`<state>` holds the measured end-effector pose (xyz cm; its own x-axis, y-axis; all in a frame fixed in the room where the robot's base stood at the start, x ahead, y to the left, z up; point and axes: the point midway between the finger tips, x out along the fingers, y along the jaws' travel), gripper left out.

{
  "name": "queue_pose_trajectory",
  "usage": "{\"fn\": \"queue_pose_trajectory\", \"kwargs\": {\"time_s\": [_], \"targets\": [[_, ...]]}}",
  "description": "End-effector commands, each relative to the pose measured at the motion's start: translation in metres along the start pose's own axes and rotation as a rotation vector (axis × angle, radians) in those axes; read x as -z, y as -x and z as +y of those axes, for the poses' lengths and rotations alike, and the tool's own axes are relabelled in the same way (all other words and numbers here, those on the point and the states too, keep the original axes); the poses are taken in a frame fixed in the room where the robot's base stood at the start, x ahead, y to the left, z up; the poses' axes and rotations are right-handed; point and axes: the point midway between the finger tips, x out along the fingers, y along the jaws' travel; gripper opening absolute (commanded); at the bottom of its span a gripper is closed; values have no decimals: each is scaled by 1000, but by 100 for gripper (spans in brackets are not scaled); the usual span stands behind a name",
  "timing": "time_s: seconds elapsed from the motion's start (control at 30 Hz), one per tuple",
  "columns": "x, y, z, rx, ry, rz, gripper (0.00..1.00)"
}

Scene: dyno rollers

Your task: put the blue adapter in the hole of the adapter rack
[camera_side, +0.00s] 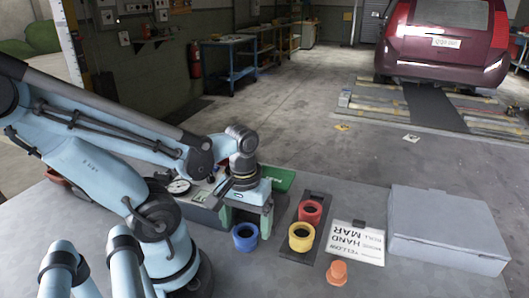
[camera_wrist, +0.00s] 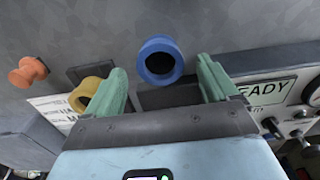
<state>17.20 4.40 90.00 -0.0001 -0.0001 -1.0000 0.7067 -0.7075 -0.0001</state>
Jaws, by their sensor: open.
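The blue adapter (camera_side: 245,243), a short open-topped ring, stands upright on the grey table in front of my gripper (camera_side: 247,222). In the wrist view the blue adapter (camera_wrist: 144,62) shows just beyond the gap between the green fingers of my gripper (camera_wrist: 162,76). The fingers are spread and nothing is held. A dark plate (camera_side: 303,268), which looks like the adapter rack, lies to the right. A yellow adapter (camera_side: 301,244) and a red adapter (camera_side: 310,207) stand on it. I cannot make out an empty hole in it.
An orange knobbed piece (camera_side: 337,272), a printed card (camera_side: 356,243) and a grey box (camera_side: 447,228) are to the right. A green tray (camera_side: 282,179) and a dial gauge (camera_side: 179,187) are near my gripper. The table front is clear.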

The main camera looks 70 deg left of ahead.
Motion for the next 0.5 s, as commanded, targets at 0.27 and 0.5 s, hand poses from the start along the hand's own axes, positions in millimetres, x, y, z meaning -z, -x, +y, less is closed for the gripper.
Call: {"fn": "queue_pose_trajectory", "kwargs": {"time_s": [0.27,0.5], "targets": [[-2,-19,0,0,0,0,87],[-2,-31,0,-1,0,0,87]]}}
